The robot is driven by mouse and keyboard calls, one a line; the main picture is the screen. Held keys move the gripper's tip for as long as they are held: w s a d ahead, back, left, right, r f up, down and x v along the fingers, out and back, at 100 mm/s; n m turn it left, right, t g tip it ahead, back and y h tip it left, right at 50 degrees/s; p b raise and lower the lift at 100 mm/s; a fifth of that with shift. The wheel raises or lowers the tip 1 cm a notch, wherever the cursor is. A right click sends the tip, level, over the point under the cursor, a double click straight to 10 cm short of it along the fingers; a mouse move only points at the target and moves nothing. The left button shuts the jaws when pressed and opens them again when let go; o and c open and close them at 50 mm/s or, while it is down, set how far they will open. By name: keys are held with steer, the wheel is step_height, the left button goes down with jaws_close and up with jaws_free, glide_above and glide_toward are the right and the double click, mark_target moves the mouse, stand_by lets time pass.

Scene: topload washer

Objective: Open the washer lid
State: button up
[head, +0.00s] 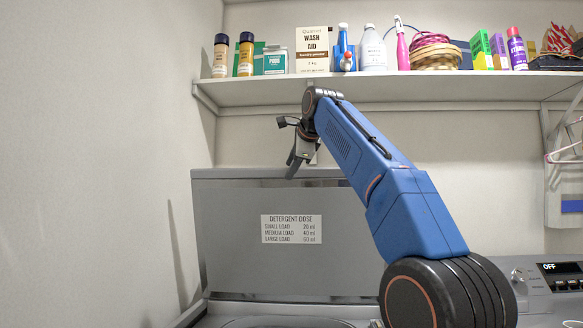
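The washer lid (235,265) is a grey panel standing upright against the back wall, with a white detergent dose label on its face. Below it, part of a dark round rim (285,323) of the washer top shows at the bottom edge of the view. My gripper (294,165) points down at the lid's top edge, near its middle. I cannot tell whether it touches the lid or whether its fingers are apart. My blue arm covers the lid's right side.
A shelf (380,90) with bottles, boxes and a basket runs along the wall above the lid. A control panel (560,277) reading OFF is at the lower right. A plain wall is close on the left. A hanger and a blue-and-grey item hang at the far right.

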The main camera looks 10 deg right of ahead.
steer(key=v, duration=1.7)
steer(key=shift+s, duration=0.2)
